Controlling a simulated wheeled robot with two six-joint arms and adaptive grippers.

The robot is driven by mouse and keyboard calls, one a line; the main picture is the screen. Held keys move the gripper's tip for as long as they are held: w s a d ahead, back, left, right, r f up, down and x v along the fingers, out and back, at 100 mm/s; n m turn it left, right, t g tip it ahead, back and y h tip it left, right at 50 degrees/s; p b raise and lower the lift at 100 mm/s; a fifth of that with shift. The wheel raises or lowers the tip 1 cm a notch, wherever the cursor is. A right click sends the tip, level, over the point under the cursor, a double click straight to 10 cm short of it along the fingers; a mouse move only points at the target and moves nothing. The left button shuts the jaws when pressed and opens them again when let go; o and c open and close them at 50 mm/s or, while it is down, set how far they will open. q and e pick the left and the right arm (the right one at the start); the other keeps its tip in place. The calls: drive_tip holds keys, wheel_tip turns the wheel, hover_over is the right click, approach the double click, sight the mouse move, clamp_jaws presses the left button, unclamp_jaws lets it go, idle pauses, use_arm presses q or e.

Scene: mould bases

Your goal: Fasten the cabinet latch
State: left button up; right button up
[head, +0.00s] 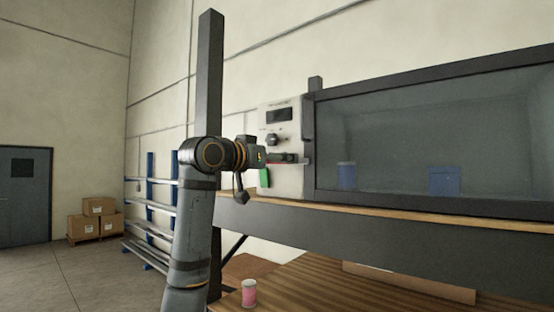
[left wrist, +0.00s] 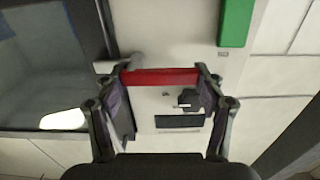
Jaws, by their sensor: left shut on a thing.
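The cabinet has a dark-framed glass door (head: 400,135) and, on its left, a pale control panel (head: 289,186). The latch is a red bar; a small part of its red end (head: 306,161) shows at the panel's edge beside the door frame. My left gripper (head: 289,159) is at the panel in front of the latch. In the left wrist view, the red latch bar (left wrist: 160,77) lies crosswise between the fingertips of my left gripper (left wrist: 161,72), which are shut on its two ends. A grey pivot piece shows at its left end. My right gripper is not in view.
Blue containers (head: 444,181) show behind the glass. A pink spool-like object (head: 249,293) stands on the lower wooden shelf. Boxes (head: 95,218) are far left.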

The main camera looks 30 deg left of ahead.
use_arm(q)
drive_tip(key=shift+r, duration=0.15)
drive_tip(key=o, duration=1.2)
drive_tip(key=shift+w, duration=0.1)
drive_tip(key=s, duration=0.8)
drive_tip(key=s+a, duration=0.1)
drive_tip(key=s, duration=0.3)
drive_tip(key=shift+d, duration=0.1)
